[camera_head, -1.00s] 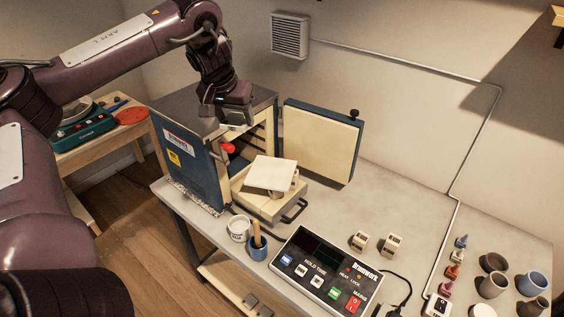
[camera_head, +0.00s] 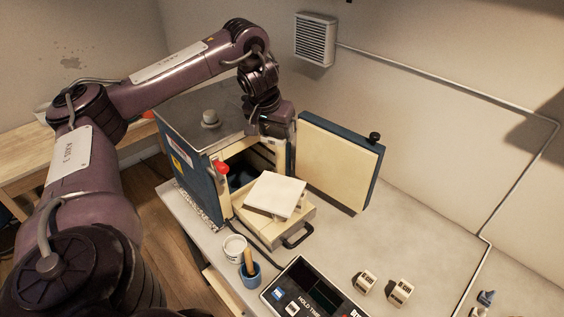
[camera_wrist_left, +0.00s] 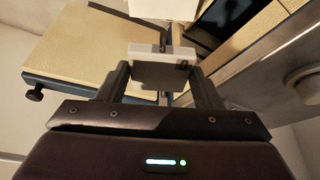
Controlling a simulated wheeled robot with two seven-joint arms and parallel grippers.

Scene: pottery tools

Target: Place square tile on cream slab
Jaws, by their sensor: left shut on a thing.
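My left gripper (camera_head: 273,132) is in front of the kiln's upper front edge, above the cream slab. In the left wrist view my left gripper (camera_wrist_left: 160,70) is shut on a small pale piece with a shaded grey face, which looks like the square tile (camera_wrist_left: 162,50). The tile is hidden or too small to make out in the head view. The cream slab (camera_head: 275,194) lies flat on small supports on the pulled-out kiln tray, with nothing on it. Part of a pale slab also shows at the top of the left wrist view (camera_wrist_left: 165,8). My right gripper is not in view.
The blue kiln (camera_head: 193,165) stands open, its cream-lined door (camera_head: 338,160) swung out to the right. A white cup (camera_head: 235,248), a blue cup (camera_head: 250,276), a control box (camera_head: 305,290) and two small blocks stand on the bench.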

